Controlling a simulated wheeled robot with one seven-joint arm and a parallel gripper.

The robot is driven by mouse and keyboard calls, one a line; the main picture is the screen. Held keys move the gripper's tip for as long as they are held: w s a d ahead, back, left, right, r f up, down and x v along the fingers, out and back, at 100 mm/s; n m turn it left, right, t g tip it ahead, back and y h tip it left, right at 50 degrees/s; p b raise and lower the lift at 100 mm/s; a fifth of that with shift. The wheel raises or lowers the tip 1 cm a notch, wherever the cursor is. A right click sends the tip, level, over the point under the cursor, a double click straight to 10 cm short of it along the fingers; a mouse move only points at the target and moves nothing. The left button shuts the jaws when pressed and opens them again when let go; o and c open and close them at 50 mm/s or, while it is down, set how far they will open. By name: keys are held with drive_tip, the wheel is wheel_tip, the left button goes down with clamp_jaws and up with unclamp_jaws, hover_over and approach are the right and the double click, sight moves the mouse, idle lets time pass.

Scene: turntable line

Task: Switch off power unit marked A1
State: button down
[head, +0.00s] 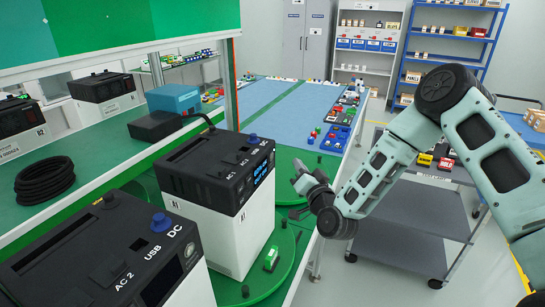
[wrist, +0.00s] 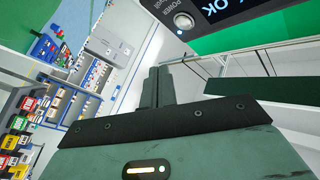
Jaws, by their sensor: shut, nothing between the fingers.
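A black-topped, white-bodied power unit (head: 205,225) stands on a green round turntable (head: 280,270). Its front display (head: 263,172) is lit blue. A small tag is on its body, but I cannot read it surely. My gripper (head: 300,178) is in front of this unit, to the right of the display and apart from it. In the wrist view the gripper (wrist: 159,88) has its fingers together and empty. That view also shows a lit screen (wrist: 222,5) reading OK and a round silver button (wrist: 183,20) marked POWER, beyond the fingertips at upper right.
Another power unit (head: 120,245) fills the near left. Further units (head: 105,92) stand on the green bench with a black cable coil (head: 45,180) and a blue box (head: 173,98). A grey cart (head: 420,210) stands at right, beneath my arm. A blue-topped table (head: 290,110) lies behind.

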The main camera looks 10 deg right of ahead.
sight(274, 152)
drive_tip(key=shift+w+a+b, duration=0.25)
drive_tip(key=shift+w+a, duration=0.5)
drive_tip(key=shift+a, duration=0.25)
drive_tip(key=shift+w+a+b, duration=0.2)
drive_tip(key=shift+w+a, duration=0.5)
drive_tip(key=shift+a, duration=0.25)
drive_tip(key=shift+a, duration=0.1)
idle(0.5)
drive_tip(key=shift+w+a+b, duration=0.25)
drive_tip(key=shift+b, duration=0.1)
drive_tip(key=shift+w+a, duration=0.2)
drive_tip(key=shift+a, duration=0.05)
idle(0.7)
drive_tip(key=shift+s, duration=0.1)
drive_tip(key=shift+s+d+b, duration=0.35)
drive_tip(key=shift+s+d, duration=0.05)
drive_tip(key=shift+d, duration=0.2)
